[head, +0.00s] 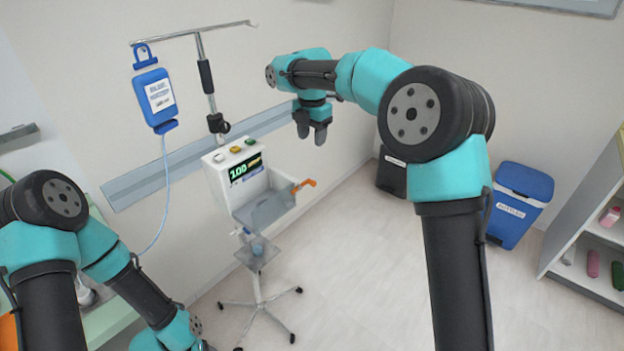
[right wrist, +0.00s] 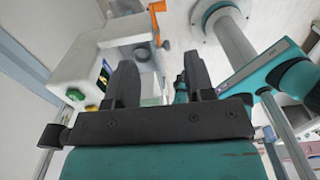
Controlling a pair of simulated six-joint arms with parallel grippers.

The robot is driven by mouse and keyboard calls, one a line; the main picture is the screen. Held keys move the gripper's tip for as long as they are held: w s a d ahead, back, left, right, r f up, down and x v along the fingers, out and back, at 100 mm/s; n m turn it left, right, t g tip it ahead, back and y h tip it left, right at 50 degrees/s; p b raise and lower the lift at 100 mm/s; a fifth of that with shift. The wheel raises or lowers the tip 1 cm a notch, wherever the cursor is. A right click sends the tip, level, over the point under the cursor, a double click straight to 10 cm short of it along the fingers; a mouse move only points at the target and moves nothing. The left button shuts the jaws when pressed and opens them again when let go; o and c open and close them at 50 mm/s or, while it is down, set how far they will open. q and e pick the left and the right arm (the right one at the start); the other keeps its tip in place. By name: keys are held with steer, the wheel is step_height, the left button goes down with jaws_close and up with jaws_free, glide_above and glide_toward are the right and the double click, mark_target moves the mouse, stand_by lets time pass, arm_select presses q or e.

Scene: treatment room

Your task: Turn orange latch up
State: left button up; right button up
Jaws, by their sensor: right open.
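The orange latch (head: 303,185) sticks out at the right side of the white pump (head: 220,185), pointing right and slightly up in the head view. It also shows in the right wrist view (right wrist: 157,20), at the top, beyond my fingertips. The grey door or tray (head: 265,210) of the pump sits beside it. My right gripper (head: 311,135) is above the latch, apart from it, fingers pointing down. In the right wrist view its two fingers (right wrist: 160,68) are spread with nothing held between them. My left gripper is out of frame; only my left arm shows.
The pump is on a wheeled pole stand (head: 258,290). A blue fluid bag (head: 155,100) hangs from the hook bar, with a tube running down. A blue bin (head: 520,200), a black bin (head: 391,175) and a shelf (head: 590,225) stand right. The floor right of the stand is clear.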

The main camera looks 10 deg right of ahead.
mark_target(312, 181)
step_height(312, 181, down, 15)
steer(key=shift+f, duration=0.1)
stand_by(0.4)
steer(key=shift+c, duration=0.3)
steer(key=c, duration=0.7)
